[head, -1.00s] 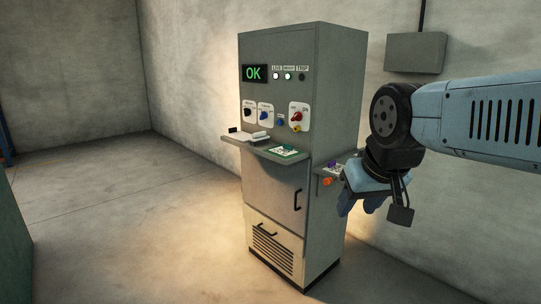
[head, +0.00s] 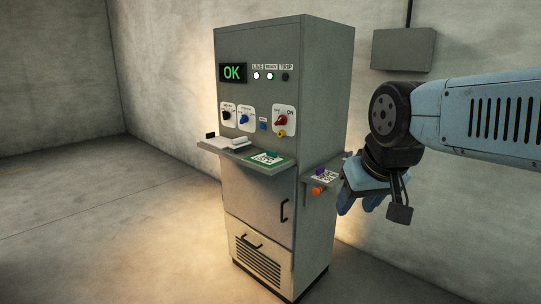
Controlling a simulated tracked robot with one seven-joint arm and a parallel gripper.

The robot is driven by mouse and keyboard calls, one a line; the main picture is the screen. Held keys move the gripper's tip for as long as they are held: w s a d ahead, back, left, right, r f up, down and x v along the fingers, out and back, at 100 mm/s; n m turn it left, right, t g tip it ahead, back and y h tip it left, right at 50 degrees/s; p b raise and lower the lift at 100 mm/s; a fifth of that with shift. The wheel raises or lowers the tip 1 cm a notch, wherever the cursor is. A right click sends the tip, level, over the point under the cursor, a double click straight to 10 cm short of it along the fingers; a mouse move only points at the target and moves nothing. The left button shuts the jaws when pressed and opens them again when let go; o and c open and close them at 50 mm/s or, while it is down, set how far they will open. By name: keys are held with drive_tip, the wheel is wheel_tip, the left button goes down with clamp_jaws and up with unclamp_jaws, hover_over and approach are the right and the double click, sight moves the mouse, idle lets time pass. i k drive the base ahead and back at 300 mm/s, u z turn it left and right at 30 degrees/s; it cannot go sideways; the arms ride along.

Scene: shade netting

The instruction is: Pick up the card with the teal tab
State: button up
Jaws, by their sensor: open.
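A card (head: 266,160) with a black-and-white pattern, a green edge and a small teal-green tab lies flat on the cabinet's front shelf (head: 240,153), toward its right end. A second patterned card (head: 325,176) with a purple tab lies on a small side shelf at the cabinet's right. My gripper (head: 358,210) has blue fingers pointing down and is open. It hangs right of the side shelf in the picture, apart from the teal-tab card. The space between the fingers is partly hidden.
The grey cabinet (head: 258,205) has a lit OK display (head: 232,73), several knobs and door handles. A white pad or stack (head: 227,142) lies at the front shelf's left. An orange knob (head: 317,190) sticks out below the side shelf. The floor left of the cabinet is clear.

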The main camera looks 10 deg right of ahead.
sight(269, 158)
drive_tip(key=u, duration=0.05)
drive_tip(key=i, duration=1.05)
drive_tip(key=u, duration=0.05)
